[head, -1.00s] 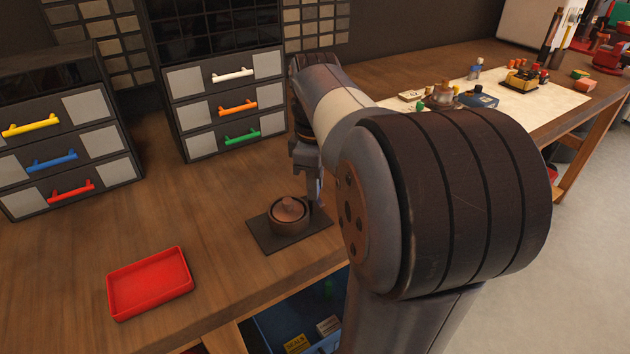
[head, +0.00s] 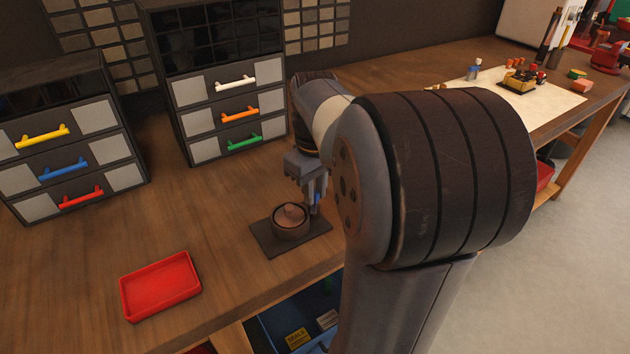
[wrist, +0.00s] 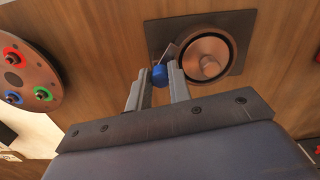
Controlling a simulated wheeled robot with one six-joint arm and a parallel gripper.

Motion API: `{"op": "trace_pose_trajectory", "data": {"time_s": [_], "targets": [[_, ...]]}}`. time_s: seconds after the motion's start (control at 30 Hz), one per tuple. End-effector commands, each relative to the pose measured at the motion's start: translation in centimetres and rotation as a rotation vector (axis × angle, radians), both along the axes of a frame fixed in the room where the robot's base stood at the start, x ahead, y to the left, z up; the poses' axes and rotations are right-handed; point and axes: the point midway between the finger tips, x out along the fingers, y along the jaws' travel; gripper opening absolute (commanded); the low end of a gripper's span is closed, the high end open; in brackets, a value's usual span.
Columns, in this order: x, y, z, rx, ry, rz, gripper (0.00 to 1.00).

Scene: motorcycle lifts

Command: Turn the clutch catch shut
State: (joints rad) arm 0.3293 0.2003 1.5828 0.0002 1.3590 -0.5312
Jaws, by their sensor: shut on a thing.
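The clutch (head: 290,222) is a round brown pot-like part with a knobbed copper-coloured top, on a dark square plate (head: 268,243). The wrist view shows its round top (wrist: 207,57) just right of my fingers. The blue catch (wrist: 159,75) is at the clutch's left side in that view, between my two fingertips. In the head view a bit of blue (head: 317,209) shows by the fingers. My gripper (wrist: 158,72) is shut on the blue catch. It also shows in the head view (head: 314,198), beside the clutch. The catch's exact angle is hard to tell.
A red tray (head: 160,287) lies left of the plate. Drawer units (head: 225,105) stand behind. A brown disc (wrist: 25,78) with red, green and blue ringed posts is at the wrist view's left. My arm hides the bench's middle right in the head view.

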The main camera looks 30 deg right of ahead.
Motion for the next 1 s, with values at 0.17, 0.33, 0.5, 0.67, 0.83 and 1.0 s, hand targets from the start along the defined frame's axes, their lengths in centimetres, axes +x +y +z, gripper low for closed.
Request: {"op": "trace_pose_trajectory", "data": {"time_s": [0.17,0.33,0.5,0.67,0.83,1.0], "targets": [[-0.02,0.06,0.32,0.001,0.001,-0.168,0.00],[-0.03,0.09,0.26,0.000,0.002,-0.329,0.00],[0.01,0.10,0.26,0.000,0.001,-0.490,0.00],[0.02,0.13,0.22,0.000,0.000,-0.633,0.00],[0.04,0.14,0.18,0.000,0.000,-0.765,0.00],[0.08,0.15,0.12,0.000,-0.001,-0.864,0.00]]}}
